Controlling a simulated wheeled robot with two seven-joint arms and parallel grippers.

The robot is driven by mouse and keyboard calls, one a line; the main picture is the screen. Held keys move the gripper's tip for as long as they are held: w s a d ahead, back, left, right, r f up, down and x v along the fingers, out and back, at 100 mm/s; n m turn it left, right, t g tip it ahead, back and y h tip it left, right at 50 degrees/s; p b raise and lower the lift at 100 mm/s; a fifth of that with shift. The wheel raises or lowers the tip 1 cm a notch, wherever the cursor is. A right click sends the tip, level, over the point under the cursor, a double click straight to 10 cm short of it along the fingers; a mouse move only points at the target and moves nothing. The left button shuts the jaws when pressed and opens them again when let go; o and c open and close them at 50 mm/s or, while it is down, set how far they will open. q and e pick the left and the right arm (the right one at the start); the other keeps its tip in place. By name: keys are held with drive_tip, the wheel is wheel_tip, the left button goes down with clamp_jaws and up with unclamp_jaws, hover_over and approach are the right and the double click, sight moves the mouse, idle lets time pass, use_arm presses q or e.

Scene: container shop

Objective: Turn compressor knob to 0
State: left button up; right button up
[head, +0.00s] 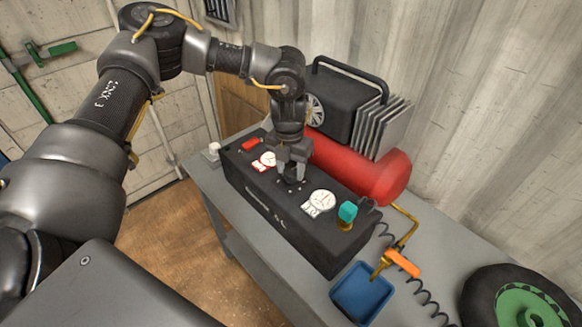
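The compressor (377,172) stands on a grey table, with a red tank and a black control box (308,241) in front. The box top has a white gauge (318,203), a red-marked gauge (267,160), a red switch (250,144) and a teal knob (347,211) at its right end. My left gripper (291,178) points down at the middle of the box top, between the two gauges. Its fingers are close to or around a small dark part there, which they mostly hide. I cannot tell whether they grip it. My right gripper is not in view.
The grey table (424,232) holds a blue tray (362,292), an orange-handled air tool (402,263) with a coiled black hose, and a green-hubbed wheel (522,302) at right. A corrugated wall stands close behind. Open wooden floor lies to the left.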

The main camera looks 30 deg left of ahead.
use_arm(q)
drive_tip(key=c, duration=0.6)
